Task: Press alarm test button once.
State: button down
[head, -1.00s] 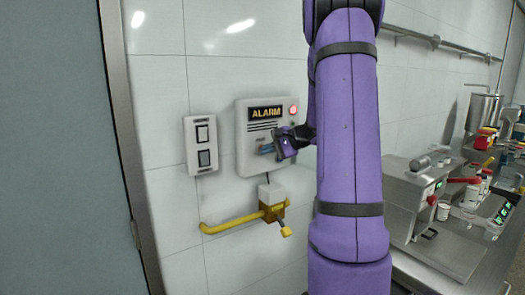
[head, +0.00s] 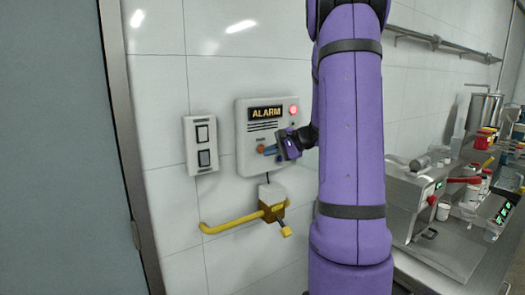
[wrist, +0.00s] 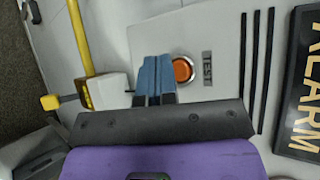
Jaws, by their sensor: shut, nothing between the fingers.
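The alarm box (head: 243,160) is a pale wall panel with a black ALARM sign (head: 266,113) and a glowing red lamp (head: 293,110). Its orange round test button (head: 261,149) shows just left of my fingertips; in the wrist view the button (wrist: 184,70) has a metal ring and lies beside the TEST label (wrist: 208,68). My gripper (head: 270,150) is shut and empty, its blue fingertips (wrist: 153,68) together.
A steel bench (head: 445,240) with a machine and containers is at the right. A grey door (head: 50,150) is at far left.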

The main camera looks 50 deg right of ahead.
jog(key=shift+s+a, duration=0.2)
jog(key=shift+s, duration=0.6)
jog(key=shift+s+a, duration=0.2)
jog(key=shift+s, duration=0.55)
jog(key=shift+s+a, duration=0.2)
jog(key=shift+s, duration=0.6)
